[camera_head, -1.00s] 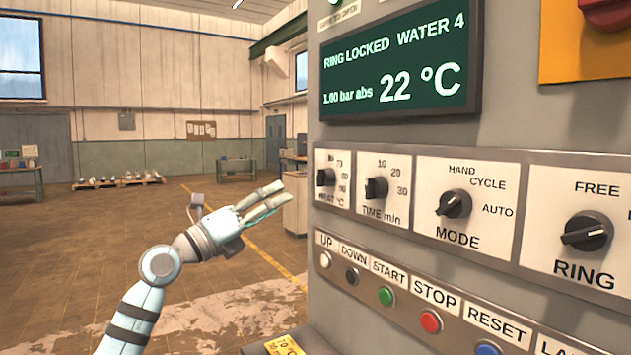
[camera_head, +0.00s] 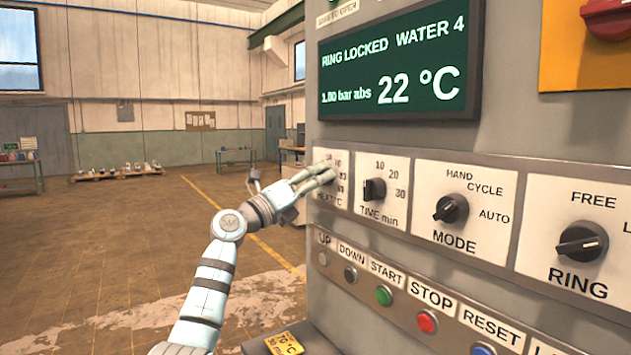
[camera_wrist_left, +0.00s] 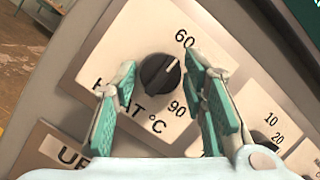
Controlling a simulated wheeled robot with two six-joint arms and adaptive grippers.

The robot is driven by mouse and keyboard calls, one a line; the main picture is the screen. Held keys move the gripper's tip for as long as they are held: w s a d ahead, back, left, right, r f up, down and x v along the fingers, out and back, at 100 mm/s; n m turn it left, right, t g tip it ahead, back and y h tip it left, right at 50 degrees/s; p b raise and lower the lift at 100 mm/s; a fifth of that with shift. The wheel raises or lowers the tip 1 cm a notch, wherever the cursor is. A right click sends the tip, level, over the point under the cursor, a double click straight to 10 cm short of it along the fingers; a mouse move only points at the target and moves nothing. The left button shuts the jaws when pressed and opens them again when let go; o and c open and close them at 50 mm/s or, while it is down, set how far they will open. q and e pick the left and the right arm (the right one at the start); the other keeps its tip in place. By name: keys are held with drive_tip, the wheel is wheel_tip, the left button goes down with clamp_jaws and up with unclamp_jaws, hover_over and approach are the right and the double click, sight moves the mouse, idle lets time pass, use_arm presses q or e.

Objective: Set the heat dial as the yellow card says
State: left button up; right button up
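The heat dial (camera_wrist_left: 160,77) is a round black knob on a white plate marked HEAT °C. In the left wrist view its pale pointer line slants to the upper right; 60 and 90 are readable, and the marks between are hidden behind a finger. My left gripper (camera_head: 322,174) is at the dial in the head view and covers it. In the wrist view its fingers (camera_wrist_left: 165,90) are apart, one on each side of the knob; I cannot tell whether they touch it. The yellow card (camera_head: 285,344) at the bottom reads 70 °C and 30 min. My right gripper is out of view.
The time dial (camera_head: 374,190) is just right of the heat dial, then the mode (camera_head: 451,209) and ring (camera_head: 582,242) knobs. A row of buttons, including green start (camera_head: 383,295), runs below. The display (camera_head: 400,68) reads 22 °C. Open floor lies left.

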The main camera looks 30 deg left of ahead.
use_arm(q)
drive_tip(key=c, duration=0.6)
drive_tip(key=shift+m, duration=0.3)
drive_tip(key=shift+a+r+m+g+h+p, duration=0.1)
drive_tip(key=shift+m+g+h+p, duration=0.25)
drive_tip(key=shift+m+h+p, duration=1)
drive_tip(key=shift+f+m+g+h+p, duration=0.1)
drive_tip(key=shift+m+g+h+p, duration=0.45)
drive_tip(key=shift+m, duration=1.55)
drive_tip(key=shift+a+r+m+g+h+p, duration=0.15)
drive_tip(key=shift+m+h+p, duration=0.45)
drive_tip(key=shift+m+p, duration=0.85)
drive_tip(key=shift+d+m+b, duration=0.1)
drive_tip(key=shift+m+b, duration=0.2)
drive_tip(key=shift+m, duration=0.1)
drive_tip(key=o, duration=1.1)
drive_tip(key=shift+w, duration=0.1)
